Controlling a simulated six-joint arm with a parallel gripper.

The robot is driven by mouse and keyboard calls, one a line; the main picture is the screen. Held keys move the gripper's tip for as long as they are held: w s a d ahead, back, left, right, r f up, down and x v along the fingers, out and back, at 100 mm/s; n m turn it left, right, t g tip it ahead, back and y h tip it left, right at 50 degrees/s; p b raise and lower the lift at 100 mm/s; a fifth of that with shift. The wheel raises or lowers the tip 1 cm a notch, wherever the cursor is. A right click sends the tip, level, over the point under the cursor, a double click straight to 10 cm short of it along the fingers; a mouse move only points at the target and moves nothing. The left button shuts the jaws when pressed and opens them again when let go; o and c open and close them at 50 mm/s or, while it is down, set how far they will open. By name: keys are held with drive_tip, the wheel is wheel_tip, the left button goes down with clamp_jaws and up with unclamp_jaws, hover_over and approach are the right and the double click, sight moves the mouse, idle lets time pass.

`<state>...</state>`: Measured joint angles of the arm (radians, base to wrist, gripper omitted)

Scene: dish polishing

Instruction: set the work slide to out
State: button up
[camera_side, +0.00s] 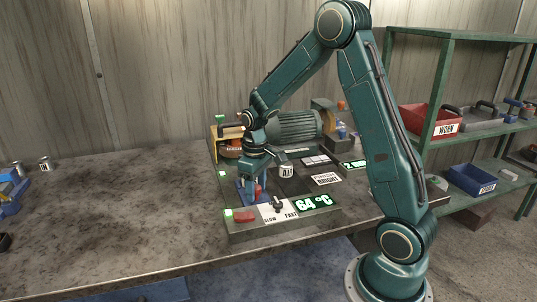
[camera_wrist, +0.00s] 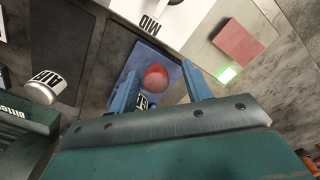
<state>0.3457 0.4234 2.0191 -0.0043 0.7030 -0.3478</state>
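The work slide appears to be the blue plate (camera_wrist: 150,57) with a red ball knob (camera_wrist: 155,77). In the side view the knob (camera_side: 258,191) shows low beside the fingers, at the left front of the machine. My gripper (camera_wrist: 160,88) points down over the plate with its two blue fingers apart. The knob shows between them, with gaps on both sides. A small label (camera_wrist: 143,101) near the knob is partly hidden by the gripper, so the slide's set position cannot be read. In the side view my gripper (camera_side: 251,190) is partly hidden against the blue plate.
A white SLOW-FAST plate (camera_side: 272,212) with a lever and a red button (camera_side: 243,216) are close in front. The AIR canister (camera_side: 286,171) stands to the right, with the 64 °C display (camera_side: 313,204) nearby. The motor (camera_side: 297,127) is behind. The bench to the left is mostly clear.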

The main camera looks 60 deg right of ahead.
drive_tip(key=shift+d+r, duration=0.1)
drive_tip(key=shift+r, duration=0.5)
wheel_tip(320, 180, up, 13)
drive_tip(key=shift+f, duration=0.2)
idle(0.5)
drive_tip(key=s+a+r+t, duration=0.2)
drive_tip(key=s+a, duration=0.5)
drive_tip(key=s, duration=0.3)
drive_tip(key=s+a+r+t, duration=0.2)
drive_tip(key=s+a, duration=0.4)
drive_tip(key=s, duration=0.4)
drive_tip(key=shift+a+r+t, duration=0.25)
drive_tip(key=shift+a+t, duration=0.1)
drive_tip(key=shift+t, duration=0.45)
